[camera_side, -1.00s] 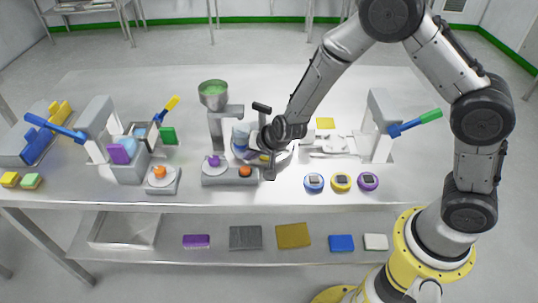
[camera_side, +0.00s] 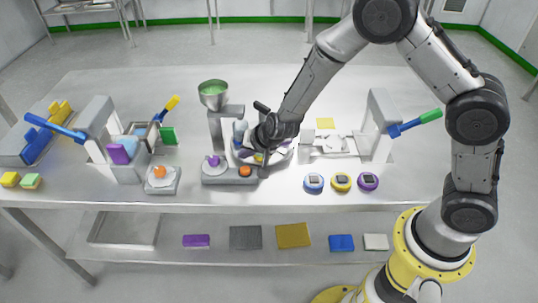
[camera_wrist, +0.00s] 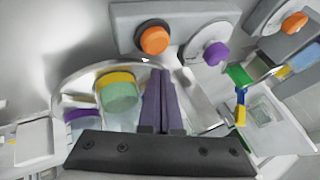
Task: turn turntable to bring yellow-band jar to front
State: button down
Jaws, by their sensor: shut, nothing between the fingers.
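The yellow-band jar (camera_wrist: 118,98), pale green below its yellow top, stands on the pale round turntable (camera_wrist: 68,73) in the wrist view. A purple-band jar (camera_wrist: 82,118) stands beside it, partly hidden by my gripper body. My gripper (camera_wrist: 162,74) is shut and empty, its fingers pointing down over the turntable just right of the yellow-band jar. I cannot tell whether they touch it. In the side view my wrist hides much of the turntable (camera_side: 284,158); a bit of yellow (camera_side: 259,157) shows beside my fingers.
A grey base with an orange button (camera_wrist: 154,40) and a purple knob (camera_wrist: 215,54) lies close to the turntable's front. A hopper stand (camera_side: 214,95) rises to its left. Three round timers (camera_side: 341,182) sit front right, with a bare table front between.

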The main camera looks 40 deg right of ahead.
jog(key=shift+s, duration=0.1)
jog(key=s, duration=0.4)
jog(key=shift+s+r, duration=0.1)
jog(key=shift+s+a+r, duration=1.85)
jog(key=shift+s+r, duration=0.25)
jog(key=shift+r, duration=1.75)
jog(key=d+r+t, duration=0.2)
jog(key=d+r, duration=0.1)
jog(key=r, duration=0.4)
jog(key=d+r+t, duration=0.1)
jog(key=d+r, duration=0.2)
jog(key=r, duration=0.5)
jog(key=s+d+r+n+t+y, duration=0.1)
jog(key=s+d+r+n+y, duration=0.2)
jog(key=s+r, duration=0.4)
jog(key=s+d+f+n+g+h, duration=0.1)
jog(key=s+d+f+n+g, duration=0.1)
jog(key=s, duration=0.6)
jog(key=s+d+f+n+g+h, duration=0.1)
jog(key=s+d+f+n+g, duration=0.1)
jog(key=s, duration=0.6)
notch_tip(320, 180, down, 3)
jog(key=shift+s+d+f+n+g+h, duration=0.1)
jog(key=shift+s+d+n+g+h, duration=0.3)
jog(key=shift+n+g, duration=0.65)
